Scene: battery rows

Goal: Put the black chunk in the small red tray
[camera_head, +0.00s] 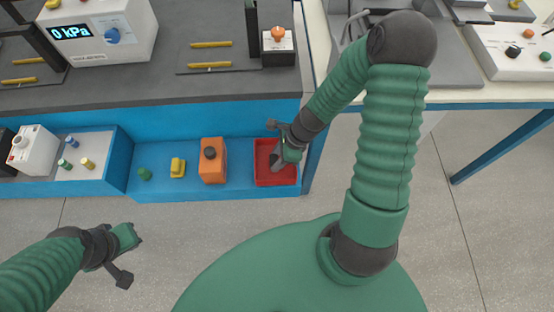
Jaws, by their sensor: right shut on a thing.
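The small red tray (262,178) sits on the blue lower shelf, at its right end. My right gripper (278,160) reaches down over the tray and is shut on a dark piece, which looks like the black chunk (275,164). The chunk is small and partly hidden by the gripper. I cannot tell whether it touches the tray floor. My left gripper (133,240) hangs over the floor at lower left, away from the shelf.
Left of the tray stand an orange box with a dark knob (212,165), a yellow block (178,167) and a small green piece (145,174). The dark worktop (150,85) overhangs behind the shelf. A blue table leg (500,146) stands at right.

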